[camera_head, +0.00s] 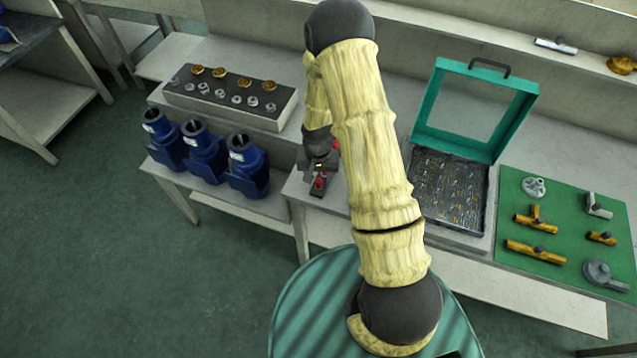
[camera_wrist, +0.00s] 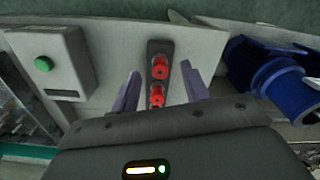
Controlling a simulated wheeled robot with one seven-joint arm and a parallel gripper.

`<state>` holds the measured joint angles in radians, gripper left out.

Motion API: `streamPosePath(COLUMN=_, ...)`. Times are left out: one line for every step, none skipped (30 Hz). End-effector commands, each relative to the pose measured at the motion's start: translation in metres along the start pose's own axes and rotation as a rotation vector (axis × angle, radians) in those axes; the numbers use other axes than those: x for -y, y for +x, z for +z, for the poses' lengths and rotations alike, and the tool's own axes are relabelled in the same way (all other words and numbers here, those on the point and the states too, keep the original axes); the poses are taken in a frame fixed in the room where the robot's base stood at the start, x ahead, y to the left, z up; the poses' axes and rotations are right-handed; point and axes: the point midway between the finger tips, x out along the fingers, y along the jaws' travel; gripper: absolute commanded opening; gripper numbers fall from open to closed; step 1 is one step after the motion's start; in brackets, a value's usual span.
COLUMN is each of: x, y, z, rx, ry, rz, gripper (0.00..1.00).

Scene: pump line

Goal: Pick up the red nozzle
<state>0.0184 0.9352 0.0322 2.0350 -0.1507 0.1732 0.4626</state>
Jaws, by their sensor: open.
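Two red nozzles stand in a dark narrow holder (camera_wrist: 159,47) in the wrist view, the farther one (camera_wrist: 160,68) and the nearer one (camera_wrist: 156,96). My gripper (camera_wrist: 161,72) is open, with one grey finger on each side of the row. No contact with the fingers shows, and the nearer nozzle is partly cut off by the gripper body. In the head view, my gripper (camera_head: 318,163) hangs over the bench, with one red nozzle (camera_head: 319,182) showing just in front of it. Red also shows behind the gripper, mostly hidden.
Several blue pump bodies (camera_head: 204,152) stand left of the holder; one (camera_wrist: 285,90) is close by in the wrist view. Behind is a grey block (camera_head: 230,92) with brass and steel fittings. Right are an open green case (camera_head: 476,115) and a green mat (camera_head: 570,185) with parts.

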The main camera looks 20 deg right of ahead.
Motion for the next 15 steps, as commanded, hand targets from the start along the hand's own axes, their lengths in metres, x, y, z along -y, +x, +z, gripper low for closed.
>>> streamPosePath(x=-0.001, y=0.003, z=0.000, rx=0.004, ry=0.000, rz=0.002, gripper=0.46)
streamPosePath(x=-0.001, y=0.006, z=-0.002, rx=0.003, ry=0.000, rz=0.001, gripper=0.46)
streamPosePath(x=-0.001, y=0.010, z=-0.003, rx=0.003, ry=0.001, rz=0.001, gripper=0.46)
streamPosePath(x=-0.001, y=0.013, z=-0.004, rx=0.003, ry=0.001, rz=0.001, gripper=0.46)
streamPosePath(x=-0.002, y=0.016, z=-0.005, rx=0.003, ry=0.002, rz=0.001, gripper=0.46)
streamPosePath(x=-0.002, y=0.020, z=-0.006, rx=0.003, ry=0.002, rz=0.001, gripper=0.46)
streamPosePath(x=-0.002, y=0.024, z=-0.006, rx=0.004, ry=0.002, rz=0.001, gripper=0.46)
streamPosePath(x=-0.002, y=0.028, z=-0.006, rx=0.004, ry=0.001, rz=0.001, gripper=0.46)
streamPosePath(x=-0.002, y=0.032, z=-0.006, rx=0.003, ry=0.001, rz=0.001, gripper=0.46)
streamPosePath(x=-0.002, y=0.035, z=-0.006, rx=0.003, ry=0.000, rz=0.001, gripper=0.46)
streamPosePath(x=-0.002, y=0.038, z=-0.006, rx=0.002, ry=0.000, rz=0.001, gripper=0.46)
streamPosePath(x=-0.002, y=0.040, z=-0.007, rx=0.001, ry=0.000, rz=0.001, gripper=0.46)
streamPosePath(x=-0.002, y=0.042, z=-0.006, rx=0.001, ry=0.000, rz=0.001, gripper=0.46)
streamPosePath(x=-0.002, y=0.043, z=-0.006, rx=0.001, ry=0.000, rz=0.001, gripper=0.46)
streamPosePath(x=-0.002, y=0.043, z=-0.007, rx=0.001, ry=0.000, rz=0.000, gripper=0.46)
